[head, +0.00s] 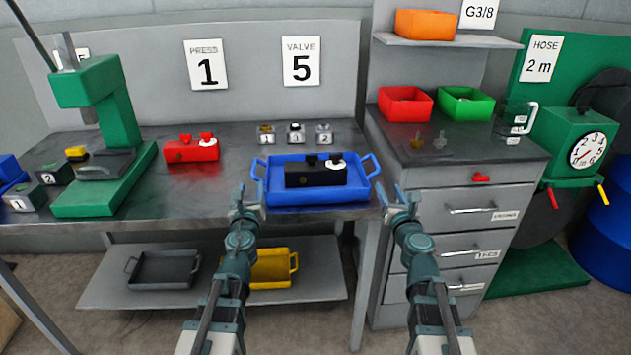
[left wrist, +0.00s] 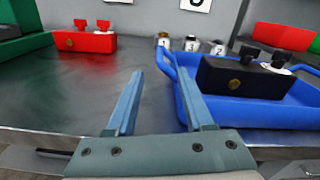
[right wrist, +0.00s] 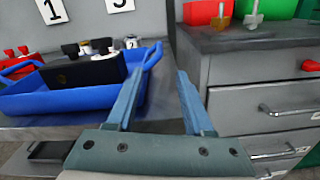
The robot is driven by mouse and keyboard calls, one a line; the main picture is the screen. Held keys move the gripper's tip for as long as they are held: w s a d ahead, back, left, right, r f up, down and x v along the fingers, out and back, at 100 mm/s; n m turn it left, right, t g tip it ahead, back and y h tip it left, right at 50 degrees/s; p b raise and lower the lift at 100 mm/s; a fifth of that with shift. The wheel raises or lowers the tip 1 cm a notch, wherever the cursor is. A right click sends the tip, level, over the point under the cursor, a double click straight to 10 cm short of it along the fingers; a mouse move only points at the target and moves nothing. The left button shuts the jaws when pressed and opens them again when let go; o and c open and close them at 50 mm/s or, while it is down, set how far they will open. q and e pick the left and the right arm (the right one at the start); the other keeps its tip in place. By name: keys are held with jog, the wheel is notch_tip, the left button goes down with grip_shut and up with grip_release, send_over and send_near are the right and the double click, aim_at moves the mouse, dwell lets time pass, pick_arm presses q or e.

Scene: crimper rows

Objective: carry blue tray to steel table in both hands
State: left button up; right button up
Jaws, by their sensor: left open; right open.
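The blue tray (head: 330,197) sits at the front edge of a grey metal-topped bench (head: 215,194). It has a loop handle at each short end and holds a black block with two knobs (head: 315,174). My left gripper (head: 247,199) is open and empty just in front of the tray's left end. My right gripper (head: 397,199) is open and empty in front of its right end. In the left wrist view the tray (left wrist: 235,112) is at the right. In the right wrist view it (right wrist: 70,101) is at the left. I cannot tell whether this bench is the steel table.
A red block (head: 191,151) and a green press (head: 118,135) stand left on the bench. Several small jars (head: 296,134) stand behind the tray. A drawer cabinet (head: 463,205) adjoins the right side. A yellow tray (head: 272,268) and a dark tray (head: 160,272) lie on the lower shelf.

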aim_at(256, 158)
pick_arm(q)
jog(key=w, duration=0.4)
jog(key=w+a, duration=0.1)
jog(key=w, duration=0.7)
jog(key=shift+w+a, duration=0.2)
jog(key=shift+w, duration=0.15)
pick_arm(e)
jog(key=w, duration=0.4)
jog(key=w+a, duration=0.1)
jog(key=w, duration=0.7)
jog(key=shift+w+a, duration=0.2)
jog(key=shift+w, duration=0.15)
pick_arm(q)
grip_shut()
pick_arm(e)
grip_shut()
